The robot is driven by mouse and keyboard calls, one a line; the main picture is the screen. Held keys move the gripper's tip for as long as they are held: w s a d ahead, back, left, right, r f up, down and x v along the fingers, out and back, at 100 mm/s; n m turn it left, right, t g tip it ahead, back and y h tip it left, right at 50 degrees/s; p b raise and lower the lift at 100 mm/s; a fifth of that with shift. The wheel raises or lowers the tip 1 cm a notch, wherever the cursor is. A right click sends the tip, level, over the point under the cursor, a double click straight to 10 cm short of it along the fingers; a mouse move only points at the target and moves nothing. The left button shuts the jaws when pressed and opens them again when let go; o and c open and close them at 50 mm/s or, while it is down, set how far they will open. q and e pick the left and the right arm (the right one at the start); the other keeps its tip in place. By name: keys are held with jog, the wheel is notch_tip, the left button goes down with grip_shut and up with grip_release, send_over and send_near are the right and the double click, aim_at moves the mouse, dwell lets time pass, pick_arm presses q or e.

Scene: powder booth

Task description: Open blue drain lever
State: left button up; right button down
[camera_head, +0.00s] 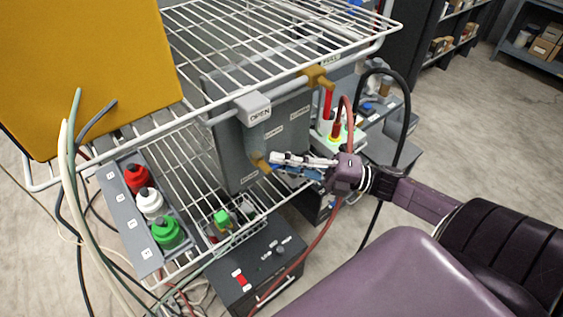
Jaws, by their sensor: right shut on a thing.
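The blue drain lever (297,172) shows as a narrow blue strip beside a brass valve fitting (259,161), low on the front of the grey panel box. My right gripper (284,163) reaches in from the right and is shut on the lever. Its pale fingers cover most of the lever, so its exact angle is hard to tell. My left gripper is not in view.
A black control box (254,271) is below, and hoses hang at left and right.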

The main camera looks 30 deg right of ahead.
jog(key=shift+s+a+f+m+t+h+b, duration=0.1)
jog(key=shift+a+f+m+t+h+b, duration=0.95)
jog(key=shift+m+t+h, duration=2.85)
jog(key=shift+a+f+m+t+h+b, duration=0.25)
jog(key=shift+m+t+h+b, duration=1.15)
jog(key=shift+m, duration=4.75)
jog(key=shift+s+a+f+m+t+h+b, duration=0.1)
jog(key=shift+a+f+m+t+h+b, duration=0.55)
jog(key=shift+m+t+h+b, duration=2.45)
jog(key=m+g+h+p, duration=0.2)
jog(key=m+g, duration=0.1)
jog(key=m, duration=0.1)
jog(key=shift+m+p, duration=0.3)
jog(key=shift+m, duration=0.05)
jog(key=c, duration=2)
grip_release()
jog(key=shift+r, duration=0.1)
jog(key=v, duration=1.2)
jog(key=shift+w, duration=0.15)
